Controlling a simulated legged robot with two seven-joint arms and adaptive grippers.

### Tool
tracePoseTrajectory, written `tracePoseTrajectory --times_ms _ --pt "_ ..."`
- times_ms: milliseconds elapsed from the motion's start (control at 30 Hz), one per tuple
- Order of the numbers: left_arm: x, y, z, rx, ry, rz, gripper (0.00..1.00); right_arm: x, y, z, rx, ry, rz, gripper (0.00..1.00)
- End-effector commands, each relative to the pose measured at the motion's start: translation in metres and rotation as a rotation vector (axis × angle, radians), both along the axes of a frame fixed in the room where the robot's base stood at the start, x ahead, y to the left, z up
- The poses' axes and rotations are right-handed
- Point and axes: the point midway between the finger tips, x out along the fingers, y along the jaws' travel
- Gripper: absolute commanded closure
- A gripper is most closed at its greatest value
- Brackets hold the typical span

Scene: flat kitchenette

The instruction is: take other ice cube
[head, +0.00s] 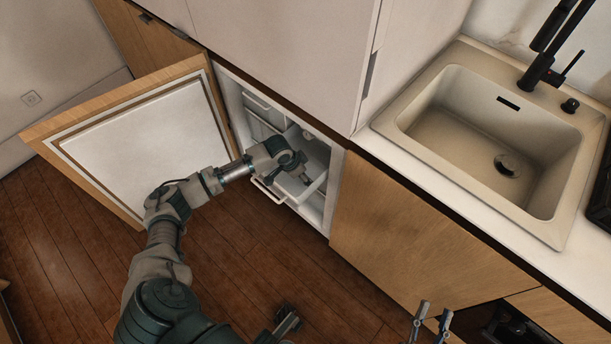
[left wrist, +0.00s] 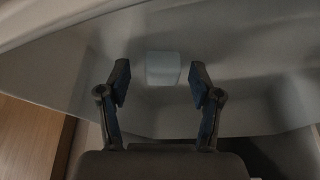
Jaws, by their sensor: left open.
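A pale ice cube (left wrist: 163,66) lies in the drawer in the left wrist view, just beyond and between my left fingertips, with a gap to each finger. My left gripper (left wrist: 160,82) is open and empty. In the head view, my left gripper (head: 305,179) reaches down into the pulled-out white drawer (head: 270,192) of the freezer, and I cannot make out the cube there. My right gripper (head: 431,318) shows at the bottom edge with its two fingers apart and nothing between them.
The wooden freezer door (head: 135,130) stands open on the left. Another drawer (head: 262,104) is above and behind. A counter with a beige sink (head: 480,150) is on the right, over a closed wooden cabinet front (head: 400,240).

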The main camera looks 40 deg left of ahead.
Motion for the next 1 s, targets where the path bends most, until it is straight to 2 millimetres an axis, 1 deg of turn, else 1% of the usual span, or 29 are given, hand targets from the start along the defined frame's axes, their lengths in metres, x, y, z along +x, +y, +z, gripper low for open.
tracePoseTrajectory --times_ms 33,67,100,167,200,233,533,667,767,867,1000 --pt "0.000 0.001 0.000 0.000 0.000 0.001 0.43 0.000 0.001 0.000 0.000 0.000 0.000 0.60" --pt "0.000 0.001 0.000 0.000 0.001 0.001 0.50 0.000 0.001 0.000 0.000 0.001 0.000 0.60" --pt "0.000 0.001 -0.001 0.000 0.001 0.001 0.60 0.000 0.001 0.000 0.000 0.001 0.000 0.60" --pt "0.000 0.001 -0.001 0.000 0.001 0.001 0.75 0.002 0.001 -0.001 -0.001 0.004 0.000 0.60" --pt "0.000 0.001 -0.001 0.000 0.001 0.001 0.85 0.002 0.001 -0.002 -0.001 0.005 0.000 0.60" --pt "0.000 0.001 -0.001 0.000 0.001 0.001 0.87 0.002 0.001 -0.002 -0.001 0.005 0.000 0.60" --pt "0.000 0.000 0.000 0.002 0.001 0.000 0.87 0.002 0.001 -0.002 0.000 0.006 0.000 0.60" --pt "0.000 0.000 0.006 0.000 -0.001 0.000 0.87 0.003 0.001 -0.002 -0.006 0.021 0.000 0.60" --pt "0.001 0.000 0.017 0.001 -0.003 0.001 0.87 0.004 -0.001 -0.008 -0.027 0.083 0.000 0.60" --pt "0.001 0.001 0.034 0.000 -0.007 0.001 0.87 0.006 -0.001 -0.019 -0.055 0.170 0.001 0.60" --pt "0.001 0.001 0.064 -0.001 -0.008 0.001 0.87 0.007 -0.004 -0.041 -0.105 0.334 0.000 0.60"
